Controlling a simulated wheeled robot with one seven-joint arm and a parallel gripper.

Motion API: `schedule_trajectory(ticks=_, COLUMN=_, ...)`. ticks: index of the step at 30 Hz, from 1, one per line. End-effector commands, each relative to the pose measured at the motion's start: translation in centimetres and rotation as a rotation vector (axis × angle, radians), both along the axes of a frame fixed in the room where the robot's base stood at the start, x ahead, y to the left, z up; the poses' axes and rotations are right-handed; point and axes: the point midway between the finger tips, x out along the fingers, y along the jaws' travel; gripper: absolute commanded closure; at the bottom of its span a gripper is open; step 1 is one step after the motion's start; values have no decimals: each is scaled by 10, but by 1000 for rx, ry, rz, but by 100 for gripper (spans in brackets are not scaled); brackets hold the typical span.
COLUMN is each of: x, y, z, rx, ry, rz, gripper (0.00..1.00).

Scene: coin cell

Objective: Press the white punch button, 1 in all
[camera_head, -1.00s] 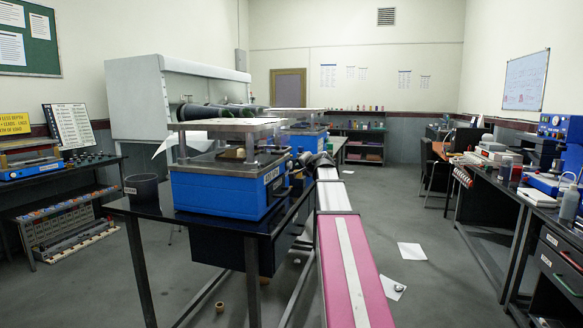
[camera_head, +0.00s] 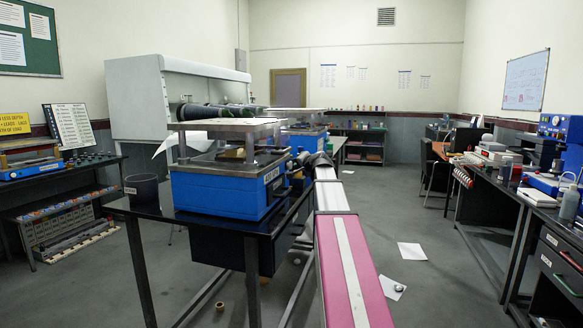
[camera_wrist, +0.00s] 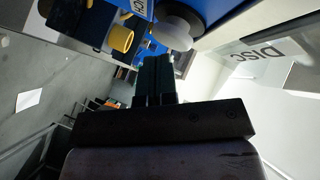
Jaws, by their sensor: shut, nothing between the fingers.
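The white punch button (camera_wrist: 172,32) is a round, pale knob on the blue press (camera_wrist: 212,12), at the top middle of the wrist view. My gripper (camera_wrist: 155,62) is shut and empty. Its dark fingertips lie just below the button in the picture and slightly overlap its edge; I cannot tell whether they touch it. The button and fingertips cannot be made out there; my arm reaches past the machine's right side.
A yellow knob (camera_wrist: 121,38) sits left of the button in the wrist view. A translucent panel marked DISC (camera_wrist: 265,52) is at the right. A dark cup (camera_head: 142,188) stands on the table's left end. A cluttered bench (camera_head: 500,190) lines the right, with open floor between.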

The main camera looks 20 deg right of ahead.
Motion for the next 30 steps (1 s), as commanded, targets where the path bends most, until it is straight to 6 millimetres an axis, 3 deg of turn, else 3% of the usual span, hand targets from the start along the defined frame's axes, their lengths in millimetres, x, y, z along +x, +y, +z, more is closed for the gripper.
schedule_trajectory(ticks=30, x=6, y=9, z=0, rx=0, ry=1, rz=1, gripper=100)
